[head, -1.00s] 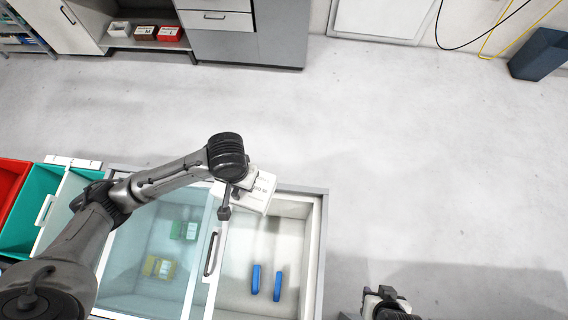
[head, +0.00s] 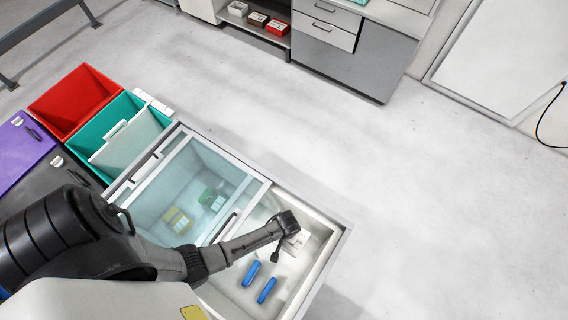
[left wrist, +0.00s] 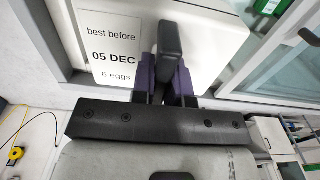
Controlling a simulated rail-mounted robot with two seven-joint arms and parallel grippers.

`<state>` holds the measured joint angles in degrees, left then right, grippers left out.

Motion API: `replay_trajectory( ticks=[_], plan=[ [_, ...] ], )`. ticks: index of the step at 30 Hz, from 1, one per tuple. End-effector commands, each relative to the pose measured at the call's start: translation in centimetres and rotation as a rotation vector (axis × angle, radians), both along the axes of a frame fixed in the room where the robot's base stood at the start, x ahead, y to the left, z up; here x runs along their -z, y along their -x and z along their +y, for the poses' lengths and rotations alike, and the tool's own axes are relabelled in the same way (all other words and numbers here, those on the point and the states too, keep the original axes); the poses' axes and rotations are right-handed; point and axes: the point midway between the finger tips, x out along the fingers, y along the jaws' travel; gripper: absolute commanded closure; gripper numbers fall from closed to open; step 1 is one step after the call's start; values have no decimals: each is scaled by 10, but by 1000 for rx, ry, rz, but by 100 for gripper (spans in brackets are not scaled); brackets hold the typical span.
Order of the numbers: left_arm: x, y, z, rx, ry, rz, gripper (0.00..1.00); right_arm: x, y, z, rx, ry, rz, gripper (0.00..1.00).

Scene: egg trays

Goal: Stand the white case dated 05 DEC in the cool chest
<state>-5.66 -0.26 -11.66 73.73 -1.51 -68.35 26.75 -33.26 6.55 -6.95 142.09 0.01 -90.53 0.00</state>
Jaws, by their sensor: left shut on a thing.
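The white case (left wrist: 110,45) fills the top of the left wrist view, with a label reading best before 05 DEC, 6 eggs. In the head view the white case (head: 298,240) is partly hidden by my left gripper (head: 279,246). Both are within the outline of the cool chest's (head: 344,228) open right half, near its back wall. I cannot tell whether the case touches the floor. My right gripper is out of view.
Two blue cases (head: 251,273) stand on the chest floor in front of my left gripper. A glass lid (head: 190,190) covers the left half, with green (head: 212,199) and yellow (head: 177,219) cases beneath. Teal (head: 120,125) and red (head: 75,100) bins stand to the left.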

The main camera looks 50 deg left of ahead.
Motion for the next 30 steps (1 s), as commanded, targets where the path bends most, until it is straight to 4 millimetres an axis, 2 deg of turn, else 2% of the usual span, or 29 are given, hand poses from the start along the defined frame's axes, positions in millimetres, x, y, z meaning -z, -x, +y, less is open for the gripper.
replay_trajectory(
  ticks=[6, 11, 20, 22, 30],
  plan=[
    [14, 12, -3, 7, 0, -2, 100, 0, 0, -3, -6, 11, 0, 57],
    [28, 12, -3, 9, 0, -1, 100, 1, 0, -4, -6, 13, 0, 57],
    [66, 12, -4, 9, 1, 0, 100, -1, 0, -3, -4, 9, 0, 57],
    [82, 13, -4, 9, 1, -2, 100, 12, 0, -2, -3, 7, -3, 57],
    [117, 13, -3, 8, 1, -3, 100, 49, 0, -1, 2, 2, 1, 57]
  ],
)
